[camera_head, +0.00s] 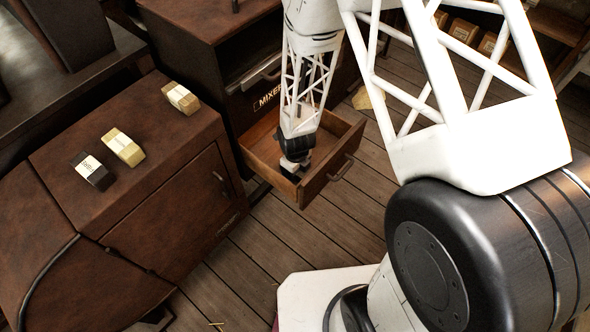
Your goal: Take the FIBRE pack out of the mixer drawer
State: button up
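The mixer drawer (318,179) is pulled out of the dark brown cabinet marked MIXER (267,98). It is a wooden drawer with a handle on its front. My gripper (293,168) points down into the drawer, close to its front left corner. The arm link above it covers part of the drawer's inside. The fingers are small and dark, so I cannot tell whether they are open or shut or hold anything. I cannot make out a FIBRE pack in the drawer; the visible part of its floor looks bare.
On the brown cabinet at left lie a black pack (91,171), a cream pack (123,147) and a tan pack (181,98); their labels are too small to read. Shelves with several small boxes (464,31) stand at the back right. Plank floor (300,236) is open before the drawer.

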dwell(0.3)
jog(key=c, duration=1)
jog(key=shift+r, duration=0.1)
jog(key=shift+r, duration=1)
notch_tip(320, 180, up, 10)
jog(key=s+a, duration=1.2)
jog(key=shift+s+a+f, duration=0.1)
jog(key=shift+s+a, duration=0.25)
